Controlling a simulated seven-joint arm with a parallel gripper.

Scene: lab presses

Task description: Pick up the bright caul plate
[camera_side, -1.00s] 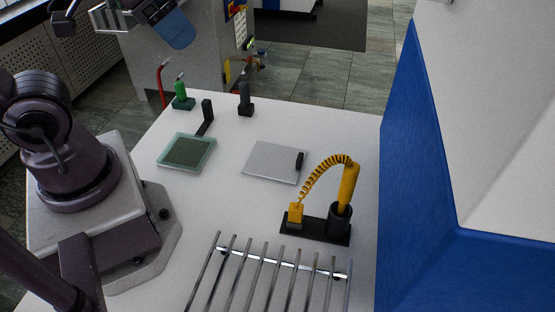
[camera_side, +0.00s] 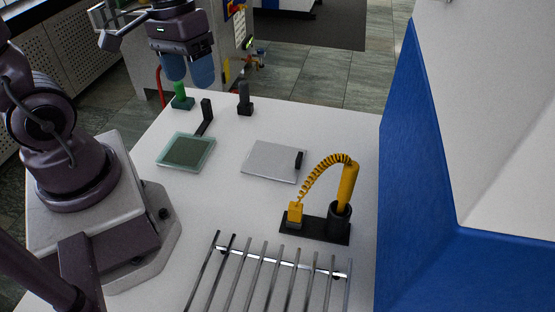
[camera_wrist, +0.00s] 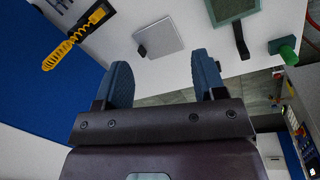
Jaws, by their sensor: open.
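The bright caul plate (camera_side: 270,162) is a flat light-grey square with a black handle block (camera_side: 299,160) at its right edge. It lies flat on the white table. In the wrist view the plate (camera_wrist: 159,37) shows ahead of the fingers, with its block (camera_wrist: 142,51) at a near corner. My gripper (camera_side: 188,82) has two blue fingers and is up at the far left of the table, well away from the plate. In the wrist view my gripper (camera_wrist: 162,82) is open, with nothing between its fingers.
A green-framed plate (camera_side: 186,151) with a black handle lies left of the caul plate. A green knob (camera_side: 180,97) and a dark one (camera_side: 245,101) stand at the back. A yellow coiled-cord tool (camera_side: 345,188) and a metal rack (camera_side: 270,275) are nearer. A blue-and-white wall (camera_side: 415,190) stands right.

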